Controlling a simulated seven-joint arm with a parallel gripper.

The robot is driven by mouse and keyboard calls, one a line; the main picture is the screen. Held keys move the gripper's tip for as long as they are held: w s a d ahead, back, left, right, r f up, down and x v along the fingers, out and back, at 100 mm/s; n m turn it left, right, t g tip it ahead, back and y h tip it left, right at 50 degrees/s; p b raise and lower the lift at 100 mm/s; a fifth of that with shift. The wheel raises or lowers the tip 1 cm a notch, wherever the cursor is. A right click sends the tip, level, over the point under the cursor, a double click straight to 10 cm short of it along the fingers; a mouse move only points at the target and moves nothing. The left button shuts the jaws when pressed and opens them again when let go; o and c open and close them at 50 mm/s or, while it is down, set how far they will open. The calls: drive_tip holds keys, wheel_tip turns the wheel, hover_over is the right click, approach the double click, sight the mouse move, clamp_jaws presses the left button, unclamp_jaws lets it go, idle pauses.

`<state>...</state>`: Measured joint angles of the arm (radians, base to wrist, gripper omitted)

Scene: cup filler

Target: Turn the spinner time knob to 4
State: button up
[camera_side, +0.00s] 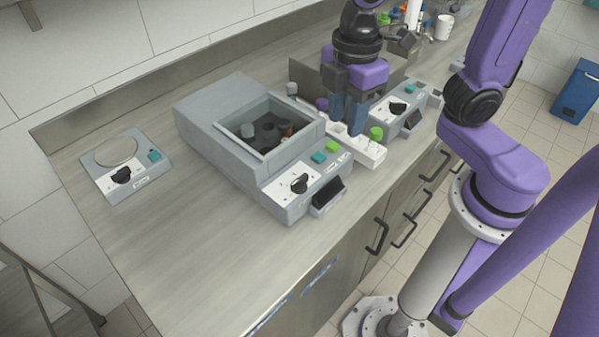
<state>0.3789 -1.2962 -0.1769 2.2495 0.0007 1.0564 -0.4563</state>
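The spinner appears to be the grey box (220,135) in the middle of the counter. Its square top opening shows a dark inside with a few small round items. On its front panel is a black knob (299,183) on a white dial plate. The dial marks are too small to read, so I cannot tell the knob's setting. My gripper (347,130) points down over the white rack (370,155), right of and behind the knob and apart from it. I cannot tell whether its blue fingers are open or hold something.
A teal button (318,157) and a green button (331,146) sit beside the knob. A green-capped tube (376,134) stands in the rack. Another knobbed device (405,112) is behind it. A round-plate device (124,168) stands at left. The front-left counter is clear.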

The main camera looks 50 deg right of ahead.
drive_tip(key=n, duration=0.2)
approach(300, 179)
wheel_tip(300, 179, down, 9)
drive_tip(key=shift+w+a+r, duration=0.1)
drive_tip(key=shift+w+r, duration=0.05)
idle(0.8)
clamp_jaws()
